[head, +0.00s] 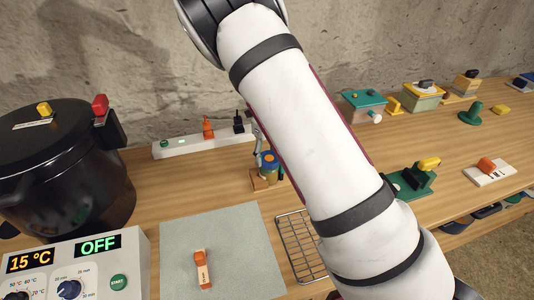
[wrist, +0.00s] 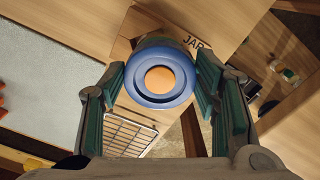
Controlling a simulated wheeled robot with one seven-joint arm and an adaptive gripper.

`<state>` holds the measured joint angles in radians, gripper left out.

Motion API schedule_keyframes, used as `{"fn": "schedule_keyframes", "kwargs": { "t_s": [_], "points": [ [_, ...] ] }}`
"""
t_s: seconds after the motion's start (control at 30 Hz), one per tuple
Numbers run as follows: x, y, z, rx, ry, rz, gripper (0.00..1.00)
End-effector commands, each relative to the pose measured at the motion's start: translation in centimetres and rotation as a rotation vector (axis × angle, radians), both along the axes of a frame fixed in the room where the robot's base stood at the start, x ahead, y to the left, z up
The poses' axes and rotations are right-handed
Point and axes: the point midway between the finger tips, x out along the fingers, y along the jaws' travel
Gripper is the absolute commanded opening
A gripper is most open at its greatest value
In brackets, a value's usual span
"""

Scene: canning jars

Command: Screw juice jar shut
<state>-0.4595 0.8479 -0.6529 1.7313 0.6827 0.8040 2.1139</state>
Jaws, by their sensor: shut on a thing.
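The juice jar (head: 267,171) stands in a wooden holder (head: 260,183) on the bench, partly hidden by my gripper and arm. Its blue lid with an orange centre (wrist: 163,82) is on top of it and fills the middle of the wrist view. The holder, marked "JAR" (wrist: 192,42), shows behind the lid in that view. My gripper (wrist: 162,72) is around the lid, a finger on each side, and is shut on it. Whether the lid's thread is tight cannot be seen.
A wire rack (head: 293,240) and a grey mat (head: 232,240) with an orange-handled tool (head: 202,270) lie in front. A black pot (head: 60,170) and a control panel (head: 80,265) are at left. A power strip (head: 190,143) lies behind; several small devices stand at right.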

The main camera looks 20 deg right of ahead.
Motion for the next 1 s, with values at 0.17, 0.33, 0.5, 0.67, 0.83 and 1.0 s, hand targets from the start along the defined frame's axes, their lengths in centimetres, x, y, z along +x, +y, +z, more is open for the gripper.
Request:
{"fn": "schedule_keyframes", "kwargs": {
  "t_s": [0.17, 0.33, 0.5, 0.67, 0.83, 1.0],
  "points": [
    [0.04, -0.01, 0.07, 0.000, -0.001, -0.014, 0.22],
    [0.05, -0.02, 0.06, 0.000, -0.001, -0.035, 0.22],
    [0.09, -0.11, 0.04, -0.001, -0.001, -0.231, 0.22],
    [0.12, -0.26, 0.04, 0.000, -0.001, -0.386, 0.22],
    [0.11, -0.29, 0.07, 0.000, -0.001, -0.414, 0.22],
    [0.12, -0.30, 0.07, 0.000, -0.001, -0.418, 0.22]
  ]
}}
